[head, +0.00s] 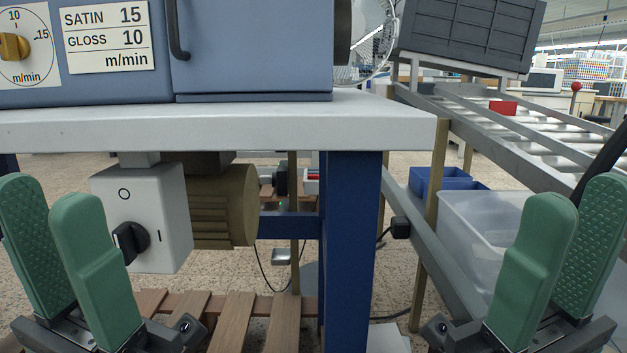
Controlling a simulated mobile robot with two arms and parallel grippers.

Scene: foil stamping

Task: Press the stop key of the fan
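At the top, behind the blue machine's right end, part of a round, clear-looking guard (372,50) shows; it may be the fan, cut off by the frame edge. No stop key can be made out on it. Under the table hangs a light grey switch box (165,205) with a black rotary knob (131,243) and O and I marks, beside an olive ribbed motor (228,205). My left gripper (48,195) is open and empty at the lower left, in front of and left of the box. My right gripper (577,195) is open and empty at the lower right.
The blue machine (250,45) stands on a grey tabletop (220,120) with a blue leg (350,250). A roller conveyor (540,130) runs at the right with a red block (503,107). Below it are a clear bin (480,225) and blue bins (440,182). Wooden slats (235,315) lie low.

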